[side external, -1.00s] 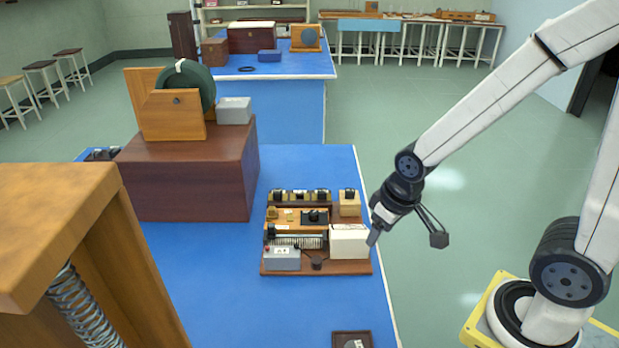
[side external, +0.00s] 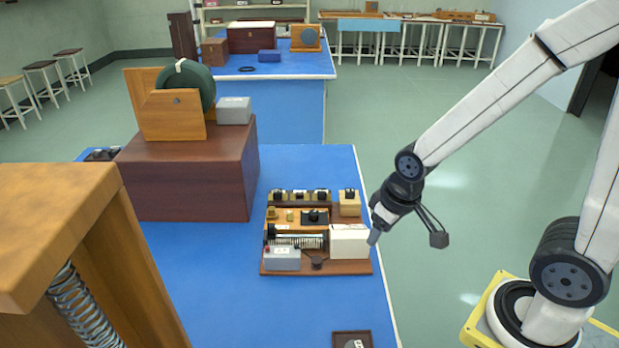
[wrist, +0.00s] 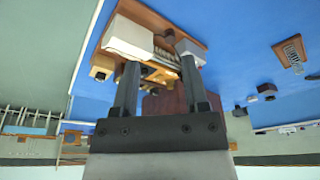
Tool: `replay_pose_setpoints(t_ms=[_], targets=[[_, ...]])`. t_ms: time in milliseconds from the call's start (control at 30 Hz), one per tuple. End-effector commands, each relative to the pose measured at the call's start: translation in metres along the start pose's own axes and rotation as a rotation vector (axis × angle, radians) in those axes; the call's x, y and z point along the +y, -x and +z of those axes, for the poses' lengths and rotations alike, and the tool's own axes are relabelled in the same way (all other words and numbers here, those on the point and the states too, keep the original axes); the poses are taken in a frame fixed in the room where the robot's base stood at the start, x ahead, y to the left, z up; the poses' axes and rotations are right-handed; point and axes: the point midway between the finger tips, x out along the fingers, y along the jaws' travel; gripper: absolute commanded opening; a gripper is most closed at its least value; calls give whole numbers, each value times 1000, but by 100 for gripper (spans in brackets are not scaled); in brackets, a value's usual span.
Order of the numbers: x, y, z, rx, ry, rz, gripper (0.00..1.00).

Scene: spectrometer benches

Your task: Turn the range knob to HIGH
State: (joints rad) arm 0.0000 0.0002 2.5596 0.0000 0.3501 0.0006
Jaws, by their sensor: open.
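A wooden instrument board (side external: 340,268) lies on the blue bench with several parts on it. A small dark round knob (side external: 317,263) sits at its front edge, between a grey box (side external: 282,260) and a white box (side external: 349,243); it also shows in the wrist view (wrist: 169,36). A wooden block (side external: 350,207) with a dark top piece stands at the back right. I cannot read any HIGH marking or tell which part is the range knob. My gripper (side external: 373,238) is at the board's right edge, beside the white box. In the wrist view its fingers (wrist: 160,62) are open and apart.
A large brown box (side external: 185,180) bearing a wooden stand with a dark green wheel (side external: 187,86) stands at the back left. A wooden frame with a spring (side external: 80,310) fills the front left.

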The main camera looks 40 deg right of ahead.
Motion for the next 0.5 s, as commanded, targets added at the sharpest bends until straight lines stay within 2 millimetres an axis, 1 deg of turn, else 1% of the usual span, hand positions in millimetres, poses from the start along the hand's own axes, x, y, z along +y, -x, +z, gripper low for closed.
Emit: replay_pose_setpoints(t_ms=[167,267,367,500], targets=[[1,-2,-8,-6,-32,1,58],[3,-4,-20,-14,-83,3,58],[6,-8,-38,-28,-159,6,58],[12,-17,-68,-53,-299,14,58]])
